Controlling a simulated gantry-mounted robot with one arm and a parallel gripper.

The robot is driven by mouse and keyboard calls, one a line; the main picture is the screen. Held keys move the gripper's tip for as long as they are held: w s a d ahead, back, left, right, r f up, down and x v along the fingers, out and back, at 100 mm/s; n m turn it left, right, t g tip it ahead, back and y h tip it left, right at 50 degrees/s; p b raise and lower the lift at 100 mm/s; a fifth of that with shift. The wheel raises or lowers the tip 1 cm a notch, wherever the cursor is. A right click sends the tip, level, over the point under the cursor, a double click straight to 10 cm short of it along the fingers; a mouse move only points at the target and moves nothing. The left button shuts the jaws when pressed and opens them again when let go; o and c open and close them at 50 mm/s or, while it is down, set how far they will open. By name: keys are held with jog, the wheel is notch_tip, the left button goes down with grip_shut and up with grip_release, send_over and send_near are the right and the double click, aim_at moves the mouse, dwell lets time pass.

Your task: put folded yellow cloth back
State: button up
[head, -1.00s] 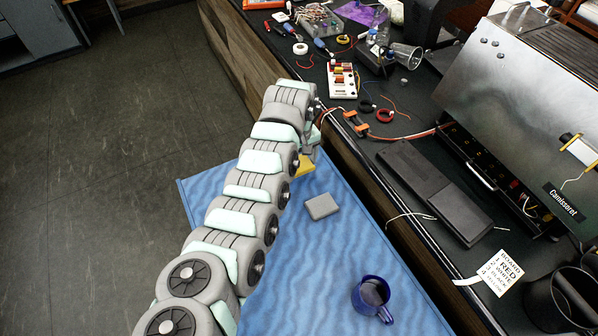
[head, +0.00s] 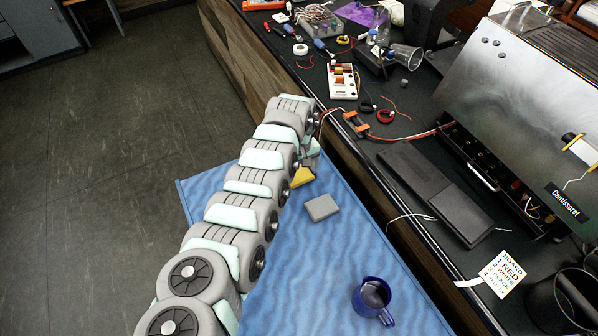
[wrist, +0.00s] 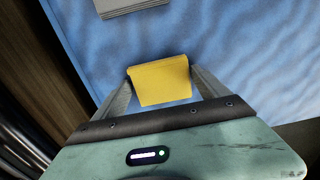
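In the wrist view the yellow cloth (wrist: 160,82) lies between the two fingertips of my gripper (wrist: 160,78), with a finger against each side. My gripper (head: 311,153) is partly hidden by my arm in the head view. I cannot tell whether the cloth touches the mat or hangs just above it.
The dark counter (head: 395,130) runs along the right, with wires, tools and the metal brewer (head: 515,85). Mat between block and mug is clear.

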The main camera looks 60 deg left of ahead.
aim_at(299, 175)
jog(key=shift+o, duration=1.4)
notch_tip(299, 175, up, 12)
jog(key=p, duration=0.1)
jog(key=shift+r, duration=0.15)
